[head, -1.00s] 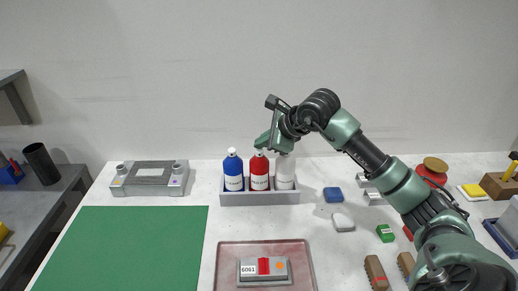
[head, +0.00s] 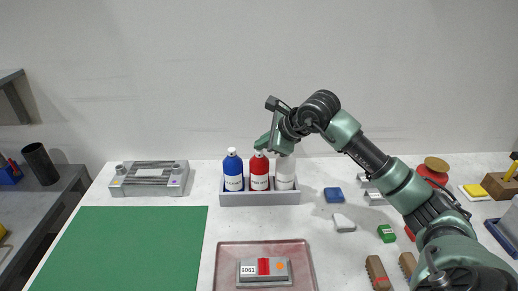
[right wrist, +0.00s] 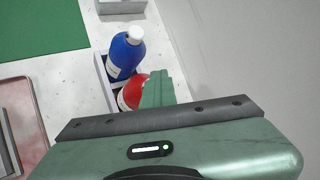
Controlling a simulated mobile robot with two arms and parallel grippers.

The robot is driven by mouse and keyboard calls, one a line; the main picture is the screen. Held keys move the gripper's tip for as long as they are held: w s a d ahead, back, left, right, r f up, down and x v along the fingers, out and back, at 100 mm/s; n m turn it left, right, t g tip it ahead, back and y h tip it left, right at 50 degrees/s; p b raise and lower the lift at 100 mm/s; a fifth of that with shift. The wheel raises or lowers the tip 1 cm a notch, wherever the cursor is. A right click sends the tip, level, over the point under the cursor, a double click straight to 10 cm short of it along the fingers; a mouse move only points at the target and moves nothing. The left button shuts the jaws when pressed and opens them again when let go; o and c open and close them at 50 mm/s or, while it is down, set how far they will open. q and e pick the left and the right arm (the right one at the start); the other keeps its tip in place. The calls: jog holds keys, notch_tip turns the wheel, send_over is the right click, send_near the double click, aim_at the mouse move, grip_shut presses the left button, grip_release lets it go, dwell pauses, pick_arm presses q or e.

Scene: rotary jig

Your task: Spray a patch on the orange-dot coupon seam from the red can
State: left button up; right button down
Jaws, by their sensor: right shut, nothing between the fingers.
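The red can (head: 259,172) stands upright in a grey rack, between a blue can (head: 233,171) and a white can (head: 284,174). My right gripper (head: 264,143) is just above the red can's top, its fingers shut with nothing between them. In the right wrist view the green fingers (right wrist: 158,88) cover part of the red can (right wrist: 131,92); whether they touch it I cannot tell. The coupon (head: 264,271) is a grey block marked 6061, with a red band and an orange dot (head: 280,266), on a reddish tray (head: 230,258). My left gripper is out of view.
The rack (head: 260,198) stands near the back wall. A green mat (head: 125,240) lies left, with a grey fixture (head: 150,178) behind it. A blue block (head: 333,195), a white piece (head: 343,223), a green block (head: 386,233) and brown brushes lie right.

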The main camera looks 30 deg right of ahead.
aim_at(262, 152)
dwell(0.4)
jog(key=shift+r, duration=0.15)
jog(key=shift+r+p, duration=1.9)
jog(key=shift+r, duration=1.1)
